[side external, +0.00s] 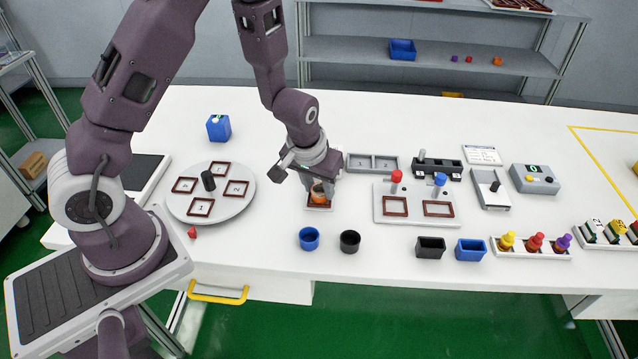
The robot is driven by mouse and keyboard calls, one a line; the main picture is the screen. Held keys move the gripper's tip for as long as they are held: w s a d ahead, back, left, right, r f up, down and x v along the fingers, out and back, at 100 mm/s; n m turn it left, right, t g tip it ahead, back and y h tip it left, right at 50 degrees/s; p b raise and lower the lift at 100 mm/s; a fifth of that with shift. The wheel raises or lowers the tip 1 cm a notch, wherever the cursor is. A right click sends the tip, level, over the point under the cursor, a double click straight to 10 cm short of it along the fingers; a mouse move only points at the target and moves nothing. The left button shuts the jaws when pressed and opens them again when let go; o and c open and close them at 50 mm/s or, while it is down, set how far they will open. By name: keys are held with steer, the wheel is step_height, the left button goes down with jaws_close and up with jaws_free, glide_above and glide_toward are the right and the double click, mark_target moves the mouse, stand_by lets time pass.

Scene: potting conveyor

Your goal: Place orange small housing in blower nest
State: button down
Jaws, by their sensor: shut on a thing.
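My gripper (320,186) points down near the middle of the white table. It is shut on a small orange housing (319,197), which is partly hidden by the fingers. The housing is right at a small brown-framed square nest (318,207) under the gripper. I cannot tell from this view whether the housing rests in the nest or is held just above it. No label shows that names this nest as the blower nest.
A round grey turntable (217,212) with numbered brown frames stands left. A blue cup (309,238) and a black cup (349,241) stand in front. A plate (417,218) with two brown frames and red and blue knobs lies right, beside a grey two-part tray (372,163).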

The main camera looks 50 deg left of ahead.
steer(key=shift+f, duration=0.15)
steer(key=c, duration=0.9)
jaws_free()
steer(key=s+d+r+m+t+h, duration=0.15)
steer(key=s+r, duration=0.25)
steer(key=r, duration=0.6)
steer(key=s+d+r+h, duration=0.1)
steer(key=s+d+r, duration=0.25)
steer(key=r, duration=0.65)
steer(key=s+r+m, duration=0.1)
steer(key=s+r, duration=0.1)
steer(key=s, duration=0.3)
steer(key=s+a+r+m, duration=0.1)
steer(key=s+r, duration=0.1)
steer(key=s, duration=0.3)
steer(key=s+r+m+t+y, duration=0.1)
steer(key=s+r, duration=0.1)
steer(key=s, duration=0.3)
steer(key=shift+a+r, duration=0.1)
steer(key=shift+a, duration=0.2)
